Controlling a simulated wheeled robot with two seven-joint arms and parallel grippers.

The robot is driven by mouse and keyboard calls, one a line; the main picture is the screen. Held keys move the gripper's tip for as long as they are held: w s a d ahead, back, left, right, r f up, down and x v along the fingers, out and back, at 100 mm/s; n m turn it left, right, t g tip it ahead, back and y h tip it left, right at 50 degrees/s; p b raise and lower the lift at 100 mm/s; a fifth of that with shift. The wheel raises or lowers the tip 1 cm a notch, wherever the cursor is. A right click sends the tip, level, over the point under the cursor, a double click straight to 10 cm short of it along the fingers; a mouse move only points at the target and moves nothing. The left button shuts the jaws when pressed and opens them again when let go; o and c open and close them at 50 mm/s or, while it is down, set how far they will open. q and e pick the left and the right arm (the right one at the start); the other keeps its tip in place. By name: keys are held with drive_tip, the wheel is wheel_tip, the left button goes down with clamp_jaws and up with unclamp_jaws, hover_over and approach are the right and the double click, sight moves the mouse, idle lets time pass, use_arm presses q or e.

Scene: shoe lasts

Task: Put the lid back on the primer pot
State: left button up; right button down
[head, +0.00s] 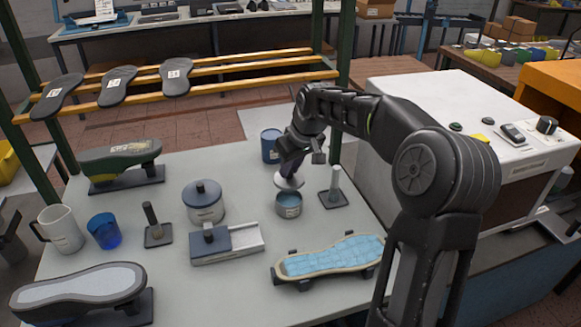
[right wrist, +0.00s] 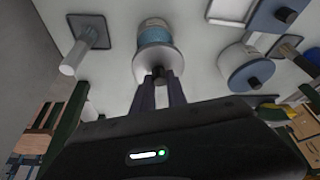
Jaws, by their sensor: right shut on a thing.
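The primer pot (head: 288,209) is a small open pot with a blue band and blue contents, standing on the grey table; in the right wrist view it shows partly behind the lid (right wrist: 155,34). The lid (head: 289,182) is a pale round disc with a dark knob. My right gripper (head: 290,160) is shut on the lid's knob, which shows between the fingertips in the right wrist view (right wrist: 159,78). It holds the lid a little above the pot's far side, apart from the rim, with the pot's mouth visible. My left gripper is not in view.
A post on a dark base (head: 334,187) stands close right of the pot, and a blue tin (head: 269,145) behind it. A larger blue-lidded pot (head: 205,205) and a sliding-lid box (head: 226,243) are to the left. A sole mould (head: 330,260) lies in front.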

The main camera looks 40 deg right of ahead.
sight(292, 180)
drive_tip(key=shift+f, duration=0.1)
drive_tip(key=shift+f+b, duration=2.35)
drive_tip(key=shift+f, duration=0.75)
drive_tip(key=shift+f, duration=0.15)
drive_tip(key=c, duration=0.8)
unclamp_jaws()
drive_tip(key=shift+o, duration=0.2)
drive_tip(key=shift+r+p, duration=2.45)
drive_tip(key=shift+r, duration=1.05)
